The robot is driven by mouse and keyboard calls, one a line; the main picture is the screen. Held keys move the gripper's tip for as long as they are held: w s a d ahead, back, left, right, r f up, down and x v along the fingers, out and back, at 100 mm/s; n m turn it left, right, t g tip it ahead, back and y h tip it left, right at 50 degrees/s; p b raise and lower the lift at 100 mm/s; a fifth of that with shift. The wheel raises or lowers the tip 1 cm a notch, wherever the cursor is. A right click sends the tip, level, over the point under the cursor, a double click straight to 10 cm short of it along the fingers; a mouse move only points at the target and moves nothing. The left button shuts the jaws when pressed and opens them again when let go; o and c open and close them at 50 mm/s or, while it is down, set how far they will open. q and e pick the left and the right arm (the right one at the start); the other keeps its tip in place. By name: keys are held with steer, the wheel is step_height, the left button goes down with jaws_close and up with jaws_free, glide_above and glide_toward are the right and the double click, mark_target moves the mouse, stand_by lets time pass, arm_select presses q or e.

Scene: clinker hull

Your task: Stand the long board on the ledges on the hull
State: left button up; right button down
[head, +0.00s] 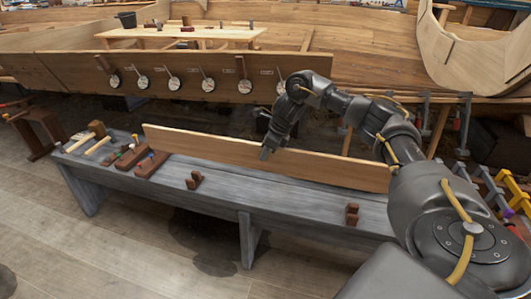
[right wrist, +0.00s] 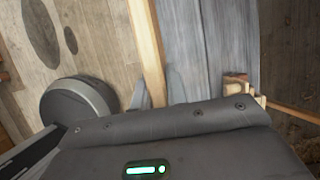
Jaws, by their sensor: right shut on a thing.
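The long board (head: 335,170) is a pale brown plank standing on edge, running from left to right along the grey bench. My right gripper (head: 267,150) is shut on its upper edge near the middle. The right wrist view shows the board (right wrist: 148,45) running between the finger tips (right wrist: 157,92). I cannot tell whether its lower edge touches the bench. The hull (head: 350,55) lies beyond the bench. Its near plank (head: 205,83) carries a row of several round metal pieces with handles; I cannot clearly make out the ledges. My left gripper is out of view.
The grey bench (head: 225,190) bears two notched brown blocks (head: 195,180) (head: 352,213) in front of the board. Mallets (head: 98,130) and other tools lie at its left end. Yellow clamps (head: 495,190) stand at the right. Floor in front is clear.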

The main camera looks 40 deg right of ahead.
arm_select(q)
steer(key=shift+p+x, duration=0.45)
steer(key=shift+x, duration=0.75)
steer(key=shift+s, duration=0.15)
